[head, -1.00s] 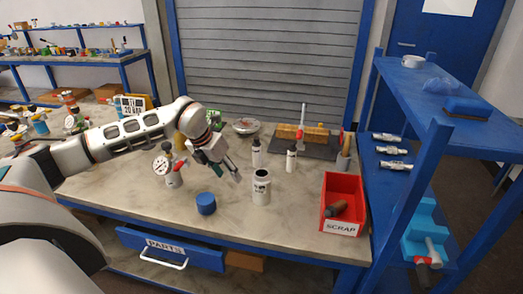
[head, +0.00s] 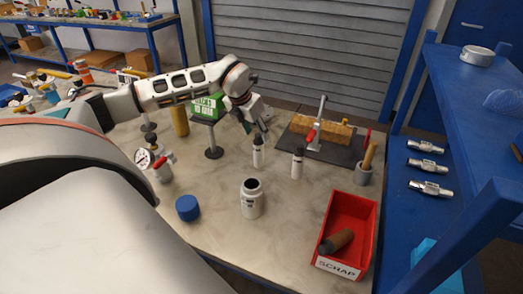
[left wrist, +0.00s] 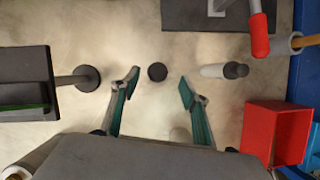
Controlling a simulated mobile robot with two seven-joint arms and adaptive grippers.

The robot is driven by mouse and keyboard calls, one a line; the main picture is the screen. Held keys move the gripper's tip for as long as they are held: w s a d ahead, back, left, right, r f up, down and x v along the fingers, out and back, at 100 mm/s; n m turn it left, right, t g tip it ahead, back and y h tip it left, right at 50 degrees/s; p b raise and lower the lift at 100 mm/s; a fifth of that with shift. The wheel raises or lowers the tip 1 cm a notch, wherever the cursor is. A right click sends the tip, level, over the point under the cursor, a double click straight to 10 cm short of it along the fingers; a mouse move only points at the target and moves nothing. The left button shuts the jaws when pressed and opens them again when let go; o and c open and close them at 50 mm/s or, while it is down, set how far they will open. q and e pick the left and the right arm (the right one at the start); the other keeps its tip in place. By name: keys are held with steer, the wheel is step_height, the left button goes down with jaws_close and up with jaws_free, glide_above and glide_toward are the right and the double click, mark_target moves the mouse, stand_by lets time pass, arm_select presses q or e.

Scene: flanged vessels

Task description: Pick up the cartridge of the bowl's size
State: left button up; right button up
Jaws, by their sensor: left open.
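Two white cartridges with dark caps stand upright on the table: the left cartridge (head: 258,154) and the right cartridge (head: 297,163). They look alike in size. A white open-mouthed vessel with dark lettering, seemingly the bowl (head: 251,202), stands nearer me. My left gripper (head: 258,127) is open and empty, just above the left cartridge. In the left wrist view, that cartridge's dark top (left wrist: 157,72) lies between and slightly beyond the open fingertips (left wrist: 158,84). The right cartridge (left wrist: 214,71) shows right of the fingers. My right gripper is not in view.
A blue cap (head: 187,208) lies left of the bowl. A red SCRAP bin (head: 336,268) holds a brown item. A green sign (head: 208,107) on a stand, a gauge (head: 143,158) and a dark board with a clamp (head: 312,143) surround the arm.

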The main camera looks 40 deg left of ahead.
mark_target(258, 141)
arm_select(q)
steer(key=shift+f, duration=0.45)
steer(key=x, duration=0.5)
steer(key=shift+a+p, duration=0.2)
steer(key=shift+p, duration=0.15)
jaws_close()
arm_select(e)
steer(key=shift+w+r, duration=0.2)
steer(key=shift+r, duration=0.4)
